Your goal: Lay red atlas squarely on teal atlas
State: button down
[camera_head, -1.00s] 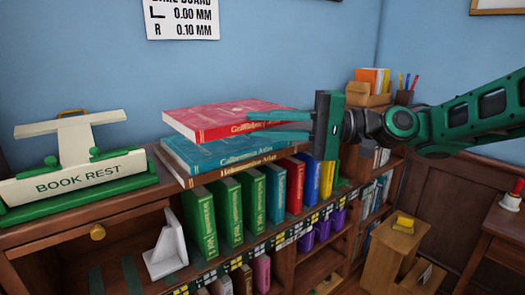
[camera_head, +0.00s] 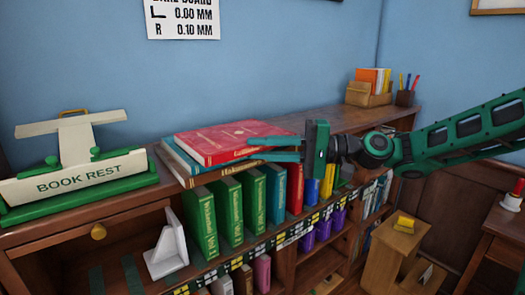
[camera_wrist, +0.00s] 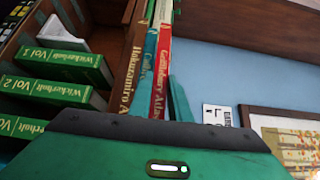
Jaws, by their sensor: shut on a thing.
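The red atlas (camera_head: 228,139) lies nearly flat on top of the book stack at the left of the bookcase top. It also shows in the wrist view (camera_wrist: 162,65). The teal atlas (camera_head: 179,157) is directly under it, showing mostly at the left edge; in the wrist view its spine (camera_wrist: 150,50) runs beside the red spine. My gripper (camera_head: 262,149) is shut on the right end of the red atlas, one finger above and one below. The lower finger hides part of the stack's front. Whether the red atlas fully rests on the teal one, I cannot tell.
A brown atlas (camera_wrist: 134,60) lies at the bottom of the stack. A book rest (camera_head: 85,180) stands to the left. Green volumes (camera_head: 228,205) stand on the shelf below. A desk organiser (camera_head: 369,92) and pen cup (camera_head: 405,98) stand at the back right.

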jog(key=shift+f, duration=0.1)
jog(key=c, duration=1.6)
grip_release()
jog(key=shift+c, duration=0.2)
